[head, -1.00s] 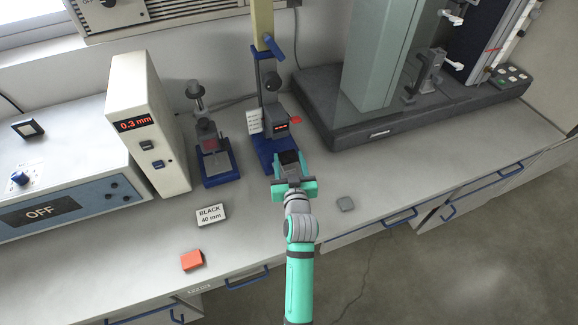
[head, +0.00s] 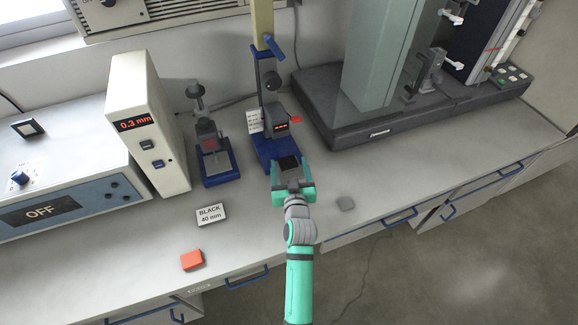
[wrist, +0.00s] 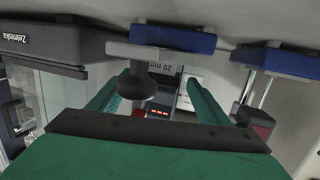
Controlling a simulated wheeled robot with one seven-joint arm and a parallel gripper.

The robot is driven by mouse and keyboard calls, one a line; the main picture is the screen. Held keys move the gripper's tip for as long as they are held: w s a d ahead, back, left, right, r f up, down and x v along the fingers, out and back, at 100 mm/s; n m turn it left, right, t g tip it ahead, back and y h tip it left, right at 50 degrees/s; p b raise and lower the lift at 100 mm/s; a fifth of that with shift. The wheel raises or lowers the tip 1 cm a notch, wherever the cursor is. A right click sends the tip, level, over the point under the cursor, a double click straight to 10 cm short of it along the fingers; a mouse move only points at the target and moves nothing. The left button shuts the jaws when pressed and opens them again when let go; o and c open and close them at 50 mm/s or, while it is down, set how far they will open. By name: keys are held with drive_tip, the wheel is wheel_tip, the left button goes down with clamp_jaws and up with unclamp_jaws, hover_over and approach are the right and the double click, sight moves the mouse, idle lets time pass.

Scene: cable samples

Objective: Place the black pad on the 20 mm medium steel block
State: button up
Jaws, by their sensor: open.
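My gripper (head: 291,176) is open at the front of the blue-based gauge stand (head: 268,148) in the head view. A dark flat square, likely the black pad (head: 289,163), shows between or just beyond the fingertips. It seems to lie on the stand's base, apart from the fingers; what is directly under it is hard to make out. In the wrist view the two green fingers (wrist: 158,100) are spread with nothing held between them. I cannot single out the medium steel block.
A smaller blue-based stand (head: 218,172) and a white box reading 0.3 mm (head: 150,130) stand left. A large dark-based machine (head: 400,125) is right.

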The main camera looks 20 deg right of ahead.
drive_tip(key=shift+r, duration=0.15)
drive_tip(key=s+a+f, duration=0.1)
drive_tip(key=s+a, duration=0.1)
drive_tip(key=s, duration=0.4)
drive_tip(key=s+a, duration=0.3)
drive_tip(key=s, duration=0.4)
drive_tip(key=s+a+f, duration=0.1)
drive_tip(key=s+a, duration=0.2)
drive_tip(key=s, duration=0.4)
drive_tip(key=shift+s+a+f, duration=0.1)
drive_tip(key=shift+s+f, duration=0.1)
drive_tip(key=shift+f, duration=0.15)
drive_tip(key=s+a+r+n+y, duration=0.1)
drive_tip(key=s+a, duration=0.4)
drive_tip(key=s, duration=0.7)
drive_tip(key=s+a+r+n+y, duration=0.1)
drive_tip(key=s+a, duration=0.5)
drive_tip(key=s, duration=0.6)
drive_tip(key=shift+r+y, duration=0.7)
drive_tip(key=shift+r, duration=0.05)
